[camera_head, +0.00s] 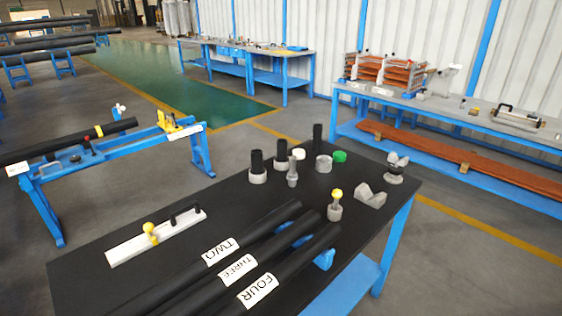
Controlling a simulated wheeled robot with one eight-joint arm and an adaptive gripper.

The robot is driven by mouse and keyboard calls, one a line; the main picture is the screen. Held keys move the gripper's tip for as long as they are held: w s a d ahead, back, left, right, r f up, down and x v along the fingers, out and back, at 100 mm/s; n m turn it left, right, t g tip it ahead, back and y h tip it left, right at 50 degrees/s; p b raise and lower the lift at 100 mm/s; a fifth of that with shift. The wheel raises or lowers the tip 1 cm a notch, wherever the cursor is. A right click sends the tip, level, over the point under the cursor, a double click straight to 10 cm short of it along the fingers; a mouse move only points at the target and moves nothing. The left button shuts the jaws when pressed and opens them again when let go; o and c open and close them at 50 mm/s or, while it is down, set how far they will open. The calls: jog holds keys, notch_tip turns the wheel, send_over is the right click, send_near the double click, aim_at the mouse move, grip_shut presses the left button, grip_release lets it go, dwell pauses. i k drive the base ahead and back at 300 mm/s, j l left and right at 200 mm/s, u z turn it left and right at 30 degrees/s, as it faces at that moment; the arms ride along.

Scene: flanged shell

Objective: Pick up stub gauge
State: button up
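I cannot tell for certain which piece is the stub gauge. Small pieces stand upright on the dark table (120,233). They include a black cylinder in a grey collar (257,167), a similar one beside it (281,157), a slim grey piece (292,173) in front, and a taller black cylinder (317,137) behind a grey ring (324,163). A grey piece with a yellow ball top (335,205) stands nearer the right edge. A white bar with a yellow knob and black handle (155,236) lies at the left. My gripper is not in view.
Three black pipes labelled TWO (255,236), THREE (269,251) and FOUR (299,262) lie across the table front. A grey V-block (370,196) stands near the right edge. A blue pipe stand (112,157) is at left; a bench (447,109) is behind right.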

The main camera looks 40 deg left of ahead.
aim_at(293, 177)
jog(key=i+u, duration=0.35)
jog(key=i+l+u, duration=0.1)
jog(key=i+u, duration=0.25)
jog(key=i, duration=0.2)
jog(key=i+l+u, duration=0.2)
jog(key=i+u, duration=0.15)
jog(key=i+j+u, duration=0.1)
jog(key=i+u, duration=0.15)
jog(key=u, duration=0.2)
jog(key=i+u, duration=0.3)
jog(key=u, duration=0.2)
jog(key=i+l+u, duration=0.1)
jog(key=i+u, duration=0.15)
jog(key=u, duration=0.2)
jog(key=i+l+u, duration=0.2)
jog(key=u, duration=0.25)
jog(key=i, duration=0.05)
